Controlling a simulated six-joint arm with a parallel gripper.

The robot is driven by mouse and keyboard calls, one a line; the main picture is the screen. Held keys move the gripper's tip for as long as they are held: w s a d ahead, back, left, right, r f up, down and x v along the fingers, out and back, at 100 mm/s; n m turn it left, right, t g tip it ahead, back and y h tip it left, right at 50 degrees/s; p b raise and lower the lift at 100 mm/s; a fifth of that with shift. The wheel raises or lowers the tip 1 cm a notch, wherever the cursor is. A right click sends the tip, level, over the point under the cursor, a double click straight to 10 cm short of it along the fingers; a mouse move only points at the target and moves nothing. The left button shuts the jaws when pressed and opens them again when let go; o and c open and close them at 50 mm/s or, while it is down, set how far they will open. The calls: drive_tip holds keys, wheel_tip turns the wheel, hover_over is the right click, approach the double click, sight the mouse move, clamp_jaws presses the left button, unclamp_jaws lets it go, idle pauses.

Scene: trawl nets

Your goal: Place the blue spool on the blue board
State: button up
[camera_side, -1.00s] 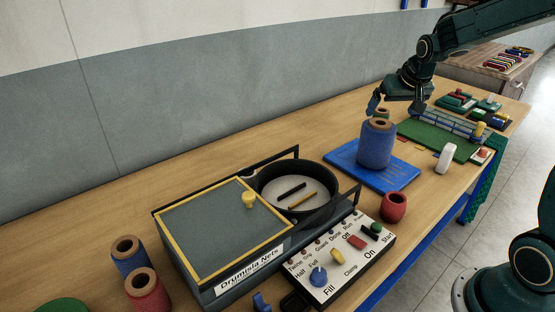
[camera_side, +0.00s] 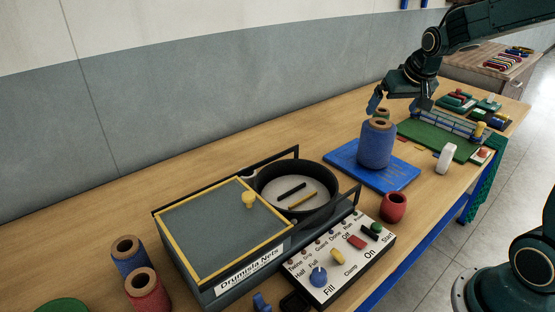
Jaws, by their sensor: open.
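A large blue spool (camera_side: 376,146) with a tan top stands upright on the blue board (camera_side: 403,176), towards its back part. My gripper (camera_side: 398,106) is above and behind the spool, apart from it, with its jaws open and nothing seen between them. Another blue spool (camera_side: 129,258) stands at the front left of the bench, behind a red spool (camera_side: 147,292).
A grey box with a yellow-edged lid (camera_side: 222,232), a round black pan (camera_side: 330,176) and a control panel (camera_side: 335,262) fill the middle. A small red pot (camera_side: 394,207) and a white ring (camera_side: 445,157) stand near the board. A green mat (camera_side: 428,136) lies beyond.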

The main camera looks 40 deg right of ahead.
drive_tip(key=s+a+r+n+y, duration=0.3)
drive_tip(key=s+a+n, duration=0.3)
drive_tip(key=s+a, duration=1.1)
drive_tip(key=s, duration=0.4)
drive_tip(key=shift+s+a+r, duration=0.15)
drive_tip(key=shift+a+r, duration=0.15)
drive_tip(key=shift+r, duration=0.1)
